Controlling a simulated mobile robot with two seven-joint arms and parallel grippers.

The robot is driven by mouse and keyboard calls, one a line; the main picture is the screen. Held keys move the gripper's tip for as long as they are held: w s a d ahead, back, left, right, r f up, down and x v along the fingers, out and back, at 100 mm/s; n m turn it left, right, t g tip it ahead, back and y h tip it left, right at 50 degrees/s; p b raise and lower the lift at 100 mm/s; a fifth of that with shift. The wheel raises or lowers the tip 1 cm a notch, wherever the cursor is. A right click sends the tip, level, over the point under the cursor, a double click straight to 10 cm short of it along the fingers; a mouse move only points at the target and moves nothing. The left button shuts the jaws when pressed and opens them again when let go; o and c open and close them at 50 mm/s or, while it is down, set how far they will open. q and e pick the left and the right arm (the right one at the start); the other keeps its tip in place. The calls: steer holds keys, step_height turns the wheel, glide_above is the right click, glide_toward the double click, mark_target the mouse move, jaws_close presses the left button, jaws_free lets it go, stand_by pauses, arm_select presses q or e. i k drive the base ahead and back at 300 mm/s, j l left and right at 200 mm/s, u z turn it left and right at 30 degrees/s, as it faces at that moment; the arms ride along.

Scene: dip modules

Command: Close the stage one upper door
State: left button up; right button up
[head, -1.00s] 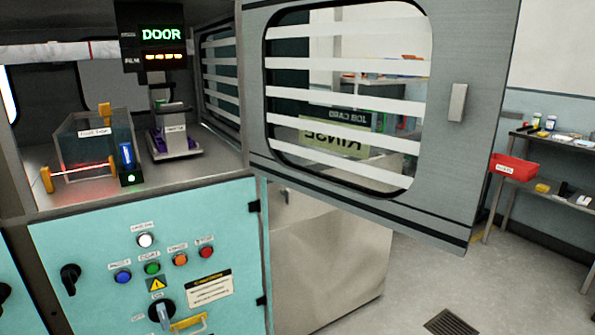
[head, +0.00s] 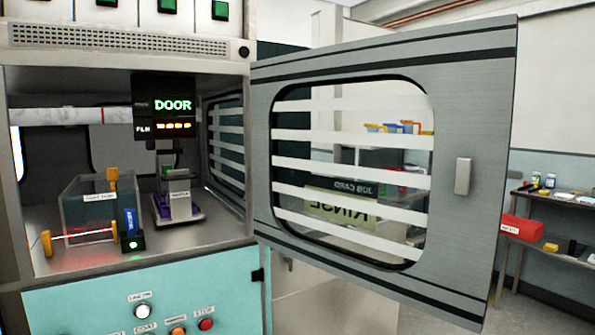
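The upper door (head: 464,110) is a grey metal panel with a striped window, hinged at the right side of the cabinet opening. In the head view it stands wide open, swung out to the right. Its light grey handle (head: 463,176) is near the free right edge. The cabinet (head: 130,40) chamber is exposed, and a display (head: 170,106) inside reads "DOOR" in green. Neither of my grippers shows in the view.
Inside the chamber are a clear tank (head: 88,212), a small blue device with a green light (head: 131,230) and a purple-based fixture (head: 178,205). Teal control panel (head: 90,310) below. A side table with a red bin (head: 522,228) stands at the right, beyond the door.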

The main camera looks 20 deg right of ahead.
mark_target(466, 72)
steer(key=l+u, duration=0.3)
steer(key=u, duration=0.15)
steer(key=i+l+u, duration=0.1)
steer(key=l+u, duration=0.3)
steer(key=k+l+u, duration=0.1)
steer(key=l+u, duration=0.35)
steer(key=l, duration=0.2)
steer(key=k+l, duration=0.1)
steer(key=l, duration=0.3)
steer(key=l+u, duration=0.1)
steer(key=l, duration=0.3)
steer(key=k+l, duration=0.15)
steer(key=l, duration=0.25)
steer(key=k+l, duration=0.1)
steer(key=l, duration=0.25)
steer(key=l+u, duration=0.1)
steer(key=l, duration=0.3)
steer(key=k, duration=0.05)
